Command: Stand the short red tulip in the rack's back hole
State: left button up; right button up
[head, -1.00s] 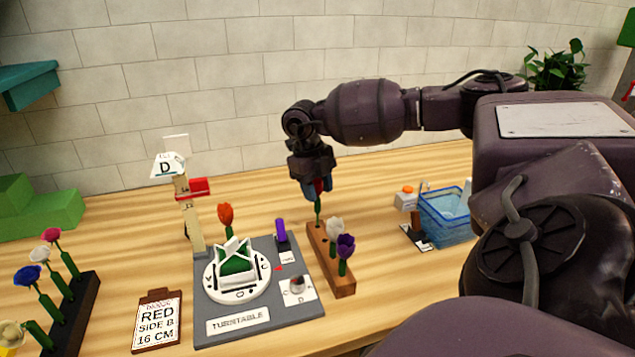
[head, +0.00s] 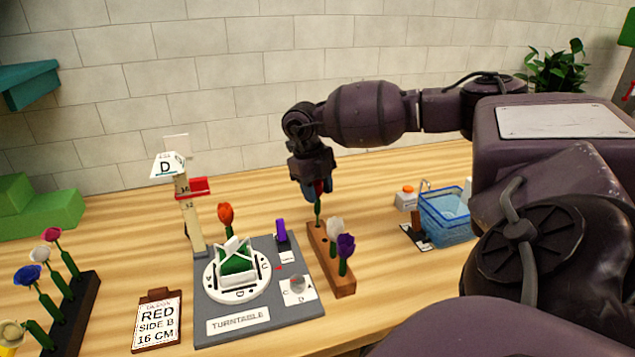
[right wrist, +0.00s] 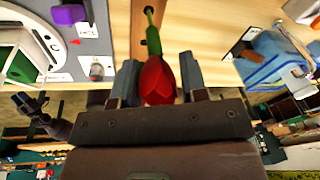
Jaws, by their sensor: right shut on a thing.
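My right gripper (head: 318,188) is shut on the short red tulip (right wrist: 157,80), holding it by its red bloom with the green stem pointing down. In the head view the tulip's stem (head: 318,210) is over the back end of the brown wooden rack (head: 330,265). The stem looks upright; whether its tip is inside the back hole I cannot tell. A white tulip (head: 335,230) and a purple tulip (head: 345,245) stand in the rack's other holes. The right wrist view shows the bloom between the two fingers (right wrist: 160,82).
A grey turntable board (head: 215,328) with a white disc lies left of the rack. An orange tulip (head: 225,213) and a height gauge (head: 190,215) stand behind it. A blue basket (head: 447,220) stands to the right. A dark flower rack (head: 75,310) is at far left, beside an order card (head: 157,320).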

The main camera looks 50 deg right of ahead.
dwell(0.3)
jog(key=shift+f, duration=0.3)
jog(key=shift+f, duration=0.1)
dwell(0.7)
jog(key=shift+f, duration=0.3)
dwell(0.3)
jog(key=shift+f+b, duration=0.3)
dwell(0.5)
dwell(0.5)
jog(key=shift+f, duration=0.25)
jog(key=shift+f, duration=0.1)
dwell(0.7)
